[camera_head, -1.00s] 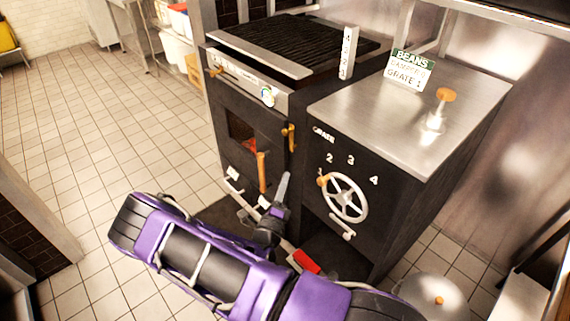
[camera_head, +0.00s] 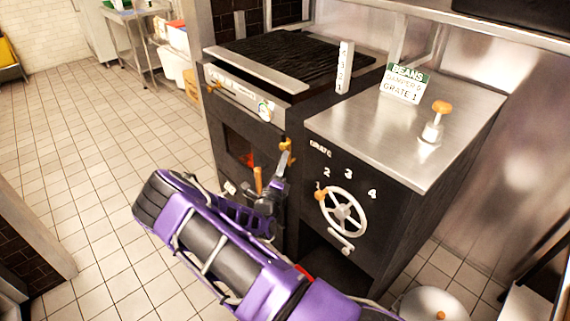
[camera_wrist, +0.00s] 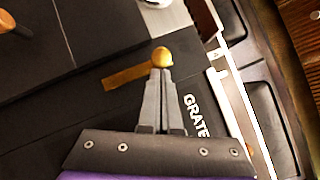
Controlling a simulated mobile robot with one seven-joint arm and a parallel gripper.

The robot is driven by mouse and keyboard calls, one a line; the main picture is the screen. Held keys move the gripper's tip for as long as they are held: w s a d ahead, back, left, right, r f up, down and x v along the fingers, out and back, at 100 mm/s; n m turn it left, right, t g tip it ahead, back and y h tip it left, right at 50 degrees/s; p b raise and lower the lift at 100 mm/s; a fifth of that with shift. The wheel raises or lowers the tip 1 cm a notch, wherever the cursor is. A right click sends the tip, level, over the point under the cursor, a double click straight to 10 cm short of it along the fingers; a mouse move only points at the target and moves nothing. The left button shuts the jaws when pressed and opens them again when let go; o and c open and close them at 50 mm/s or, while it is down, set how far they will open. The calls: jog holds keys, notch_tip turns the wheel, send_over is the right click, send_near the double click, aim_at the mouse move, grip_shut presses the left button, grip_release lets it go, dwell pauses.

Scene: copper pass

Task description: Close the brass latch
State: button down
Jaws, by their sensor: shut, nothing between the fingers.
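The brass latch (camera_head: 287,148) is at the right edge of the dark oven door (camera_head: 236,168), beside the grate cabinet. In the wrist view the latch's round brass knob (camera_wrist: 161,56) is right at my fingertips, and a flat brass bar (camera_wrist: 124,78) reaches out to the left behind them. My gripper (camera_head: 283,163) is shut and empty, its tips just below the latch in the head view. The fingers also show in the wrist view (camera_wrist: 160,73). They look touching or nearly touching the knob; I cannot tell which. My arm hides the lower part of the oven.
A wooden handle (camera_head: 258,179) stands out from the oven front, left of my fingers. The grate cabinet (camera_head: 380,170) with its handwheel (camera_head: 344,212) is close on the right. A ribbed grill top (camera_head: 295,62) lies above. The tiled floor (camera_head: 95,150) at left is clear.

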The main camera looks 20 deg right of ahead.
jog(key=shift+r, duration=0.15)
jog(key=shift+w+a+n+y+p, duration=0.2)
jog(key=shift+n+y+p, duration=0.15)
jog(key=shift+p, duration=0.2)
